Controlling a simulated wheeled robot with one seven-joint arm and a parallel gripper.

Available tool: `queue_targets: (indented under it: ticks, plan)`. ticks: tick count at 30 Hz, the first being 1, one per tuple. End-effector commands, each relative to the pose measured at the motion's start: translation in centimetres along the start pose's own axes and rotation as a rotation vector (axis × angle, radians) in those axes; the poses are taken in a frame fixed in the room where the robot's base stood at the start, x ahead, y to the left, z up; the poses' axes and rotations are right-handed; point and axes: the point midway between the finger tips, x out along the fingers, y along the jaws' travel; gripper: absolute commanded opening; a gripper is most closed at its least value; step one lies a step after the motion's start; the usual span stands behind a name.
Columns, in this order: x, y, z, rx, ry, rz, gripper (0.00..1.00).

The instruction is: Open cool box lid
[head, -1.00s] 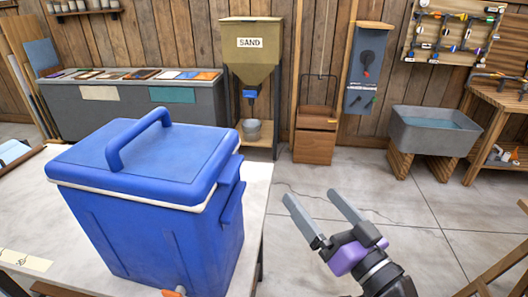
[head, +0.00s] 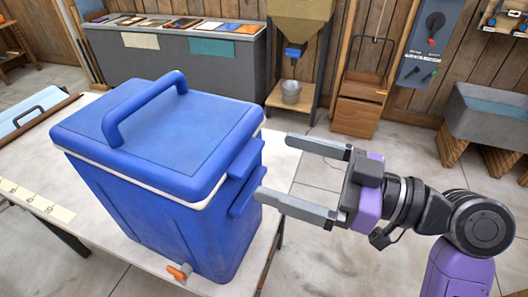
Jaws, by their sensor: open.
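The blue cool box (head: 160,215) stands upright on a pale table. Its lid (head: 170,130) is shut, with a raised arched handle (head: 145,105) on top and a white seam beneath. A blue ledge or latch piece (head: 246,175) juts from its right side. An orange-handled tap (head: 179,272) is at the lower front. My gripper (head: 287,170) is to the right of the box, with its two grey fingers spread and pointing left. It holds nothing. The lower fingertip looks close to the side ledge; I cannot tell whether it touches.
The pale table (head: 95,225) has a numbered strip (head: 35,203) at the left and a tray-like item with a dark handle (head: 30,120) behind it. A grey counter (head: 180,75), sand hopper (head: 300,15) and stone sink (head: 490,120) stand farther back. Floor is clear right of the table.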

Motion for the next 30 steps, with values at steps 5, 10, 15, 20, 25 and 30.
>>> queue_targets:
  ticks: [5,10,15,20,25,30]
  plan:
    - [2.8,0.0,-0.2,0.001,0.0,-0.001,1.0]
    - [4.2,0.0,-0.1,0.0,0.0,0.0,1.0]
    - [4.6,0.1,0.0,0.0,0.001,0.003,1.0]
    - [4.5,0.1,0.0,0.0,0.001,0.003,1.0]
    - [4.5,0.1,0.0,0.0,0.001,0.003,0.67]
    - [4.5,0.1,0.0,0.0,0.001,0.003,0.33]
